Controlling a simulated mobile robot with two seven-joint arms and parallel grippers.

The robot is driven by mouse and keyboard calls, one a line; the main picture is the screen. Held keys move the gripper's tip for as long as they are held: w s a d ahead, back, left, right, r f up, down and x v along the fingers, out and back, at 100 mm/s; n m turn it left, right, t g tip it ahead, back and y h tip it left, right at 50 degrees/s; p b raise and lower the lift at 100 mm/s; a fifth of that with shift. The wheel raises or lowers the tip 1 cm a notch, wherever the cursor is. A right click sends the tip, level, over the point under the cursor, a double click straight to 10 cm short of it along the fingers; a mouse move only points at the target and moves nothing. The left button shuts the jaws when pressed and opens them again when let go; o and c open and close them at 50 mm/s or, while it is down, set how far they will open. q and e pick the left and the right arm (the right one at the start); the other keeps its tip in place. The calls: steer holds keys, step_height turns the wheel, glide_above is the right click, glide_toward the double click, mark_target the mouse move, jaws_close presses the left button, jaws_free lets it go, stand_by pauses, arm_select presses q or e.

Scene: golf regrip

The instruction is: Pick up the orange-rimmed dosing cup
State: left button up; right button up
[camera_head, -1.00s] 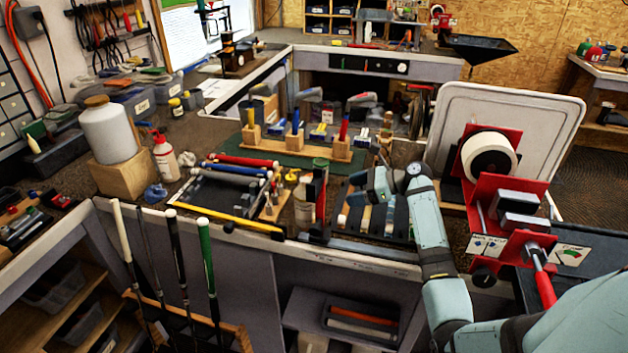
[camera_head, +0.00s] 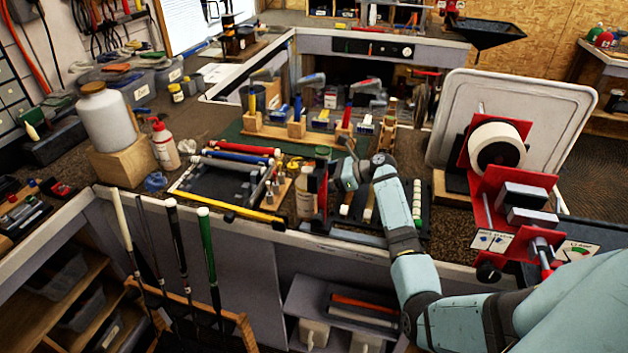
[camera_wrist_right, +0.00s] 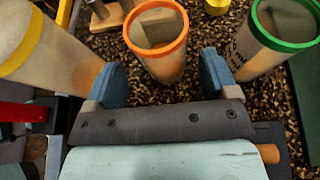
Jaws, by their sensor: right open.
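The orange-rimmed dosing cup (camera_wrist_right: 163,66) is a translucent beige cup at the top centre of the right wrist view, standing on the speckled bench top. My right gripper (camera_wrist_right: 160,82) is open, with one blue finger on either side of the cup's lower part in the picture. I cannot tell whether a finger touches it. In the head view my right gripper (camera_head: 342,173) is over the bench behind the tool tray, and I cannot make out the orange cup there. My left gripper is not in view.
A yellow-rimmed cup (camera_wrist_right: 45,52) stands close on the left and a green-rimmed cup (camera_wrist_right: 270,45) close on the right. A wooden rack of clubheads (camera_head: 297,131) stands behind. A red-framed tape holder (camera_head: 497,152) is at the right.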

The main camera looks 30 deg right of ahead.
steer(key=x, duration=0.4)
steer(key=shift+w+d, duration=0.15)
steer(key=c, duration=1)
step_height(320, 180, up, 10)
stand_by(0.3)
